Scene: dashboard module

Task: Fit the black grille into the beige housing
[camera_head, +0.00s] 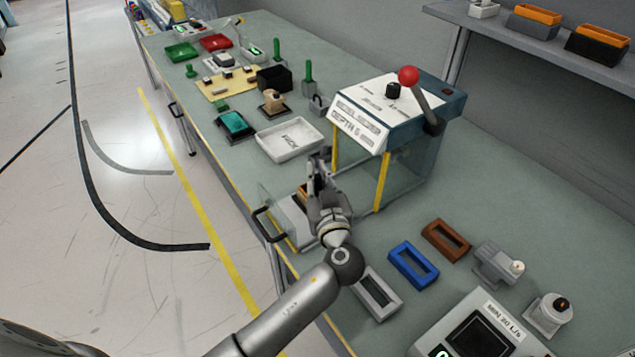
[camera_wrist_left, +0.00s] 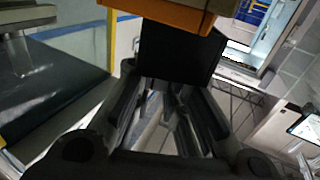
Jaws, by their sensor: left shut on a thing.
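My left gripper (camera_head: 318,172) is in front of the lever press, shut on a dark flat piece, apparently the black grille. In the left wrist view this black grille (camera_wrist_left: 178,55) stands between the fingers (camera_wrist_left: 172,95) as a plain dark panel; no slots can be made out. An orange-tan block (camera_wrist_left: 172,14) is at its top edge; whether they touch is unclear. A similar orange patch (camera_head: 303,191) shows beside the gripper in the head view, mostly hidden. I cannot tell whether it is the beige housing. A small beige part (camera_head: 272,98) sits farther back. My right gripper is not in view.
The press (camera_head: 392,112) has a red-knobbed lever and clear walls with yellow edges. A white tray (camera_head: 289,140) is behind the gripper. Grey (camera_head: 363,301), blue (camera_head: 399,268) and brown (camera_head: 432,241) frames lie in front. A black handle (camera_head: 262,232) juts over the table's left edge.

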